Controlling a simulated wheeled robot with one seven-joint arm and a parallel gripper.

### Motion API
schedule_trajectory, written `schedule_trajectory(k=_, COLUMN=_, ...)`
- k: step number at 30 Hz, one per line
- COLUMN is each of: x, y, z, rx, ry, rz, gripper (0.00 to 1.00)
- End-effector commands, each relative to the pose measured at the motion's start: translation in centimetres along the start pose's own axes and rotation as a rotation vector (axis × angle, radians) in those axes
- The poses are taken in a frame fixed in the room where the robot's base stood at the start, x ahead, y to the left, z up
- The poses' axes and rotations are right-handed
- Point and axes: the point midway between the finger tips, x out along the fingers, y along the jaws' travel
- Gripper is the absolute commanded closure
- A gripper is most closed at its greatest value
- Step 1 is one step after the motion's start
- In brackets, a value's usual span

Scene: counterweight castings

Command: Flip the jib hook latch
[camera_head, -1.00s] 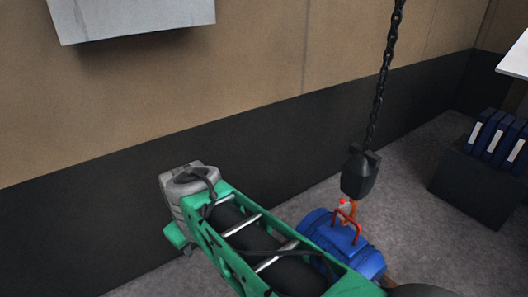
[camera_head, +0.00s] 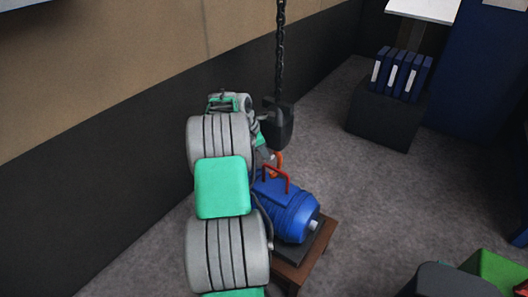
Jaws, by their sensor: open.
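The jib hook (camera_head: 279,159) is a small orange hook under the black hook block (camera_head: 280,127), which hangs on a dark chain (camera_head: 281,50). My arm reaches up the middle of the view. My gripper (camera_head: 267,155) shows as a small grey part just left of the hook, largely hidden behind my arm; its jaws are open. I cannot tell whether it touches the hook. The latch is too small and covered to make out.
A blue motor-like casting (camera_head: 290,212) with a red handle (camera_head: 276,177) sits on a brown stand (camera_head: 318,247) below the hook. A dark box (camera_head: 384,122) with blue binders stands at the back right. A green bin (camera_head: 498,272) is at lower right. Floor between is clear.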

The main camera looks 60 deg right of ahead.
Motion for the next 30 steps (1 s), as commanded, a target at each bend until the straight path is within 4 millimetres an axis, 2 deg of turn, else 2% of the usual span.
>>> schedule_trajectory(k=3, x=1.19, y=0.07, z=-0.01, rx=-0.001, ry=0.000, rz=0.002, gripper=0.59)
schedule_trajectory(k=11, x=1.45, y=0.11, z=-0.05, rx=-0.001, ry=0.001, rz=0.003, gripper=0.59)
schedule_trajectory(k=26, x=1.42, y=0.10, z=-0.07, rx=-0.001, ry=0.001, rz=0.003, gripper=0.99)
schedule_trajectory(k=30, x=1.42, y=0.10, z=-0.06, rx=-0.001, ry=0.001, rz=0.003, gripper=1.00)
